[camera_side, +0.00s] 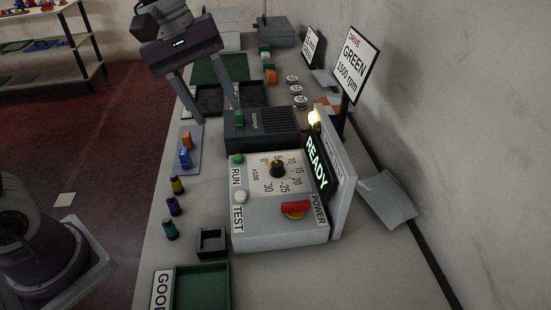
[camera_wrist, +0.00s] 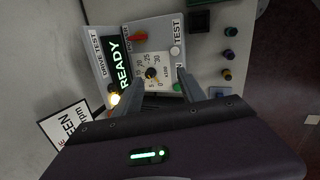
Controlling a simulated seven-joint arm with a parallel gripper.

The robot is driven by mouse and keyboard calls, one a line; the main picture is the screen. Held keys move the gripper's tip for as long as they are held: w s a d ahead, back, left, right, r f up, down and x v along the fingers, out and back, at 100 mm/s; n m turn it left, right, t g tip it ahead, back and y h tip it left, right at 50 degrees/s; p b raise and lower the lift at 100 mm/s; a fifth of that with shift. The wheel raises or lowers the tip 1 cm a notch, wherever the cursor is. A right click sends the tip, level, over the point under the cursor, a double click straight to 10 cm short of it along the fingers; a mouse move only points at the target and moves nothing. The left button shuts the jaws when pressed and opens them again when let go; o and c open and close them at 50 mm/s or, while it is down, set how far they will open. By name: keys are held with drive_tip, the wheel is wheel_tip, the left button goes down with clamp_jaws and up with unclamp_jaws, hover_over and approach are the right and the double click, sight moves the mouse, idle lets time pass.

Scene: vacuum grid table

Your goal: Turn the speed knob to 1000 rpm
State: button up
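The speed knob (camera_side: 277,168) is black and sits on a pale dial plate (camera_side: 262,185) marked 0 to 30, x100, on the drive test box. Its pointer is too small to read. The knob also shows in the wrist view (camera_wrist: 152,73), between my fingers in the picture. My gripper (camera_side: 217,115) is open and empty, held high beyond the box in the side view. Its two fingers are wide apart in the wrist view (camera_wrist: 161,76). The box's screen (camera_side: 317,163) reads READY in green.
The box has a green RUN button (camera_side: 238,158), a white TEST button (camera_side: 240,196) and a red POWER switch (camera_side: 295,207). A lit yellow lamp (camera_side: 314,118) stands behind. A sign (camera_side: 354,65) reads GREEN 1500 rpm. Several coloured pegs (camera_side: 173,206) stand left of the box.

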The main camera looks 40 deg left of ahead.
sight(277, 163)
drive_tip(key=w+d+f+n, duration=0.1)
drive_tip(key=w+f+n, duration=0.1)
drive_tip(key=w+f, duration=0.2)
drive_tip(key=w+d+f+n+g+h, duration=0.1)
drive_tip(key=w+f+n, duration=0.2)
drive_tip(key=f, duration=0.6)
drive_tip(key=w+d+f+n+g, duration=0.1)
drive_tip(key=w+f+n, duration=0.1)
drive_tip(key=w+f, duration=0.3)
drive_tip(key=shift+w+d+f+n+h, duration=0.1)
drive_tip(key=shift+d+f+n+h, duration=0.25)
drive_tip(key=shift+f, duration=0.45)
drive_tip(key=shift+c, duration=0.2)
clamp_jaws()
